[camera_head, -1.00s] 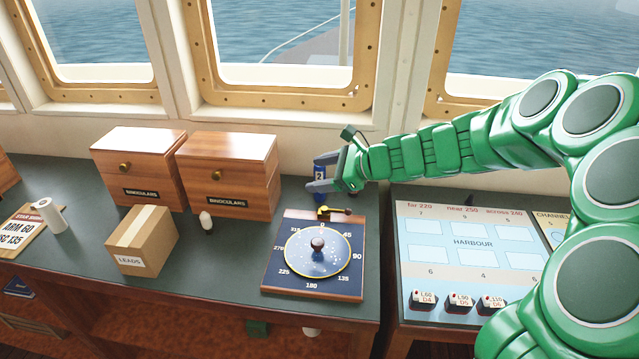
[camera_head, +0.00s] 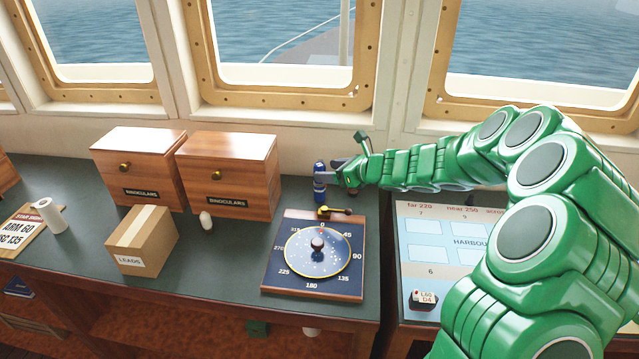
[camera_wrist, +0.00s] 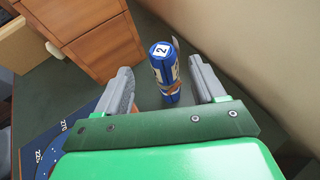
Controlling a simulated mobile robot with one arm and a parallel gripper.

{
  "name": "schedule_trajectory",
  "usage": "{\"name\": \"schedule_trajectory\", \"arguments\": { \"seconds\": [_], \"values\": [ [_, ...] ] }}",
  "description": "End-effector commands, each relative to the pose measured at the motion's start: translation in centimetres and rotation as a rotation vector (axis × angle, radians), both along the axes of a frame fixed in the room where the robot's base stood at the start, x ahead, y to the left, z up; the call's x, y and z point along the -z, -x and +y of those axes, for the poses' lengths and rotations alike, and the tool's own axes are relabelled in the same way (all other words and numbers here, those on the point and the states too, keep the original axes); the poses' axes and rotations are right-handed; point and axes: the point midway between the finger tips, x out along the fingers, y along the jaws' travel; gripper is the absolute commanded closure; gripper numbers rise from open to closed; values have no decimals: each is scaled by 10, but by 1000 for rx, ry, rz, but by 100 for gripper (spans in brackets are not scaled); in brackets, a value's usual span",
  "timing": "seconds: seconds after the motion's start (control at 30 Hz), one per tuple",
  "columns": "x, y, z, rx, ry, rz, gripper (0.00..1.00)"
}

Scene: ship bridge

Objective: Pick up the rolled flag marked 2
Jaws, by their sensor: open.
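The rolled flag marked 2 (camera_wrist: 164,72) is a blue upright roll with a white label reading 2 on its top end. It stands on the dark green counter behind the compass board, and shows in the head view (camera_head: 319,180) partly hidden by my fingers. My gripper (camera_wrist: 165,88) is open. In the wrist view its two grey fingers are on either side of the flag, with a gap on each side. The flag appears a little beyond or level with the fingertips; I cannot tell exactly. A small pale part sticks up beside the flag.
A wooden binoculars box (camera_head: 228,175) stands left of the flag. The compass board (camera_head: 290,290) with a brass fitting (camera_head: 333,210) lies in front. The wall and window frame (camera_head: 290,97) are behind. A cardboard box (camera_head: 140,240) and harbour board (camera_head: 415,270) are further off.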

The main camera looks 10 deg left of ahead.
Motion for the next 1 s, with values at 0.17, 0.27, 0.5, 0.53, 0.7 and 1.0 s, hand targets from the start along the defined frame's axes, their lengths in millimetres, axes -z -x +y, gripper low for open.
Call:
{"name": "schedule_trajectory", "arguments": {
  "seconds": [0.17, 0.27, 0.5, 0.53, 0.7, 1.0],
  "values": [
    [4, -8, 10, -2, 2, -2, 31],
    [9, -15, 19, -3, 1, 0, 31],
    [19, -25, 38, -3, 0, 1, 31],
    [19, -26, 38, -2, 1, 1, 31],
    [18, -26, 38, -1, 0, 0, 31],
    [18, -26, 38, -1, 0, 0, 72]
  ]
}}
